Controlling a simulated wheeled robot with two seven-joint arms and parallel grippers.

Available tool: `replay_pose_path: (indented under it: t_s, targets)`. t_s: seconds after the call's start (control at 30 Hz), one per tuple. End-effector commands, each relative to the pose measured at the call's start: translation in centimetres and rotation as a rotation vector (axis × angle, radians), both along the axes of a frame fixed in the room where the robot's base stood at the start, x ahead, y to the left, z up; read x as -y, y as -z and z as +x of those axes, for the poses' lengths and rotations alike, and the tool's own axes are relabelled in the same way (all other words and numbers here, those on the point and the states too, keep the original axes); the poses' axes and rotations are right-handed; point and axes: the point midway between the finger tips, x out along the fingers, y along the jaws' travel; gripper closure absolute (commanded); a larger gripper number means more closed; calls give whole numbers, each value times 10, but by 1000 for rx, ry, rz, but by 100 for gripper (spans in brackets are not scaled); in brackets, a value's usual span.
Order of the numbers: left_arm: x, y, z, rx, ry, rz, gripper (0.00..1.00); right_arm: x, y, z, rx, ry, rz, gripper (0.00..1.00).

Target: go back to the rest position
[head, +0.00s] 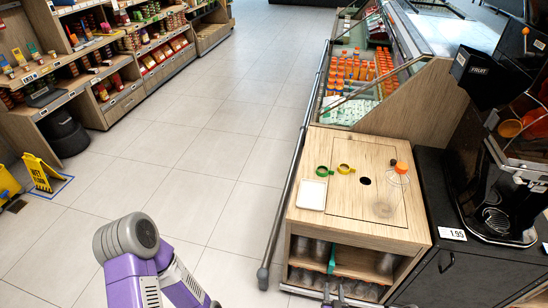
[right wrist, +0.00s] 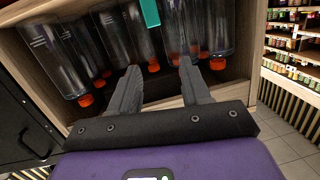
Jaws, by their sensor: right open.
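My right gripper (head: 336,293) shows at the bottom edge of the head view, in front of the wooden counter's open shelf. In the right wrist view its two dark fingers (right wrist: 160,68) are spread apart with nothing held between them. They point toward a shelf of clear bottles with orange caps (right wrist: 208,35), which appear upside down there. A purple arm of mine comes in at the lower left of the head view; its gripper is out of the picture.
The wooden counter (head: 340,222) carries a clear bottle (head: 385,205) with an orange cap, a green ring (head: 323,171), a yellow ring (head: 345,169) and a white tray (head: 312,195). A black juicer (head: 500,190) stands at right.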

Motion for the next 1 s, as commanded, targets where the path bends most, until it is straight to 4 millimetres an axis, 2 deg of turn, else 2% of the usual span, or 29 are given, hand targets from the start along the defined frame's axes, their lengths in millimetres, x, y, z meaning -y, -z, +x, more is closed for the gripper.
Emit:
replay_pose_path:
  t_s: [0.2,0.37,0.47,0.6,0.7,0.8,0.9,1.0]
  targets:
    - [0,-5,0,0,1,0,57,-32,-14,12,-208,-136,119,53]
    - [0,-10,0,0,1,0,57,-65,-35,1,-449,-239,227,53]
    - [0,-15,0,0,0,0,57,-91,-59,-25,-666,-291,306,53]
    - [0,-20,0,0,0,0,57,-117,-99,-84,-977,-302,398,53]
    - [0,-22,0,0,0,0,57,-127,-127,-126,-1155,-277,442,53]
    - [0,-24,0,0,0,0,57,-132,-147,-158,-1276,-248,473,53]
    - [0,-24,0,0,0,0,57,-135,-157,-176,-1339,-228,489,53]
    - [0,-24,0,0,0,0,57,-135,-160,-181,-1359,-221,493,53]
